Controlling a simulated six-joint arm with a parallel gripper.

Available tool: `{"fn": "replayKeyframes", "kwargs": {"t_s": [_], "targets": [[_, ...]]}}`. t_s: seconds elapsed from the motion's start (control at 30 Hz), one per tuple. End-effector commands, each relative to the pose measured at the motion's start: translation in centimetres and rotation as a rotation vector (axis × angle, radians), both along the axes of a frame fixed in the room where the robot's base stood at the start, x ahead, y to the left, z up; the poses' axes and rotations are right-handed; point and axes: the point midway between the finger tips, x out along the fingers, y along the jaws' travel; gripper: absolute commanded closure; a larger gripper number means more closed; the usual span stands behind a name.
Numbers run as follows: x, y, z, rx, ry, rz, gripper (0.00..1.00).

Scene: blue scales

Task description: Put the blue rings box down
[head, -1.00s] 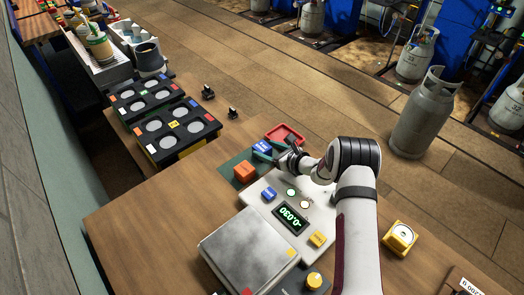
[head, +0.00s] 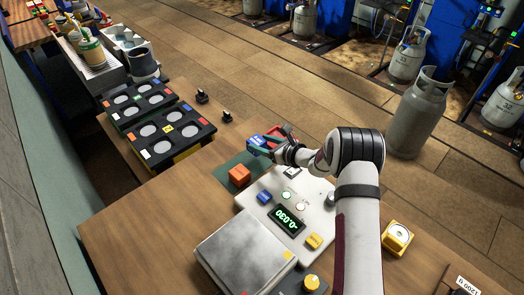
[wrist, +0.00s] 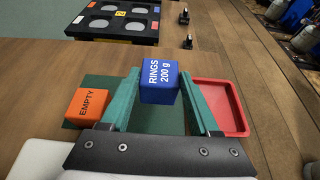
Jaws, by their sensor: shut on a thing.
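The blue rings box (wrist: 159,82), labelled "RINGS 200 g", sits upright between the two teal fingers of my gripper (wrist: 162,100) in the wrist view. My gripper is shut on it. In the head view the blue box (head: 257,141) shows at the tip of my gripper (head: 266,146), over the far part of the dark green mat (head: 229,164). It appears raised off the mat, though its underside is hidden.
An orange box (wrist: 88,105) marked "EMPTY" stands on the mat to the left. A red tray (wrist: 228,116) lies close on the right. Bare mat shows between the fingers.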

Motion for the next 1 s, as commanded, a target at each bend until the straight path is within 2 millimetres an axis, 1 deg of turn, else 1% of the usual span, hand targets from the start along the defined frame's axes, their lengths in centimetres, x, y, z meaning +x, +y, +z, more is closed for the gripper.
{"fn": "replayKeyframes", "kwargs": {"t_s": [0.03,0.1,0.3,0.4,0.53,0.67,0.73,0.77,0.87,0.97,1.0], "targets": [[-0.3,-1.2,0.7,0.001,-0.002,-0.004,1.0],[-0.8,-2.7,1.6,0.001,-0.001,-0.005,1.0],[-2.5,-7.3,4.5,0.001,-0.002,-0.005,1.0],[-3.2,-9.2,5.7,0.001,-0.002,-0.004,1.0],[-3.8,-10.6,6.5,0.0,0.0,-0.002,1.0],[-4.1,-11.0,6.9,0.002,0.0,0.003,1.0],[-4.7,-11.1,7.1,0.0,0.0,0.025,1.0],[-5.3,-11.1,7.3,0.001,0.0,0.042,1.0],[-8.3,-11.2,8.3,0.001,0.001,0.14,1.0],[-12.8,-11.3,9.5,0.003,0.002,0.271,1.0],[-14.8,-11.3,10.0,0.003,0.002,0.328,1.0]]}}
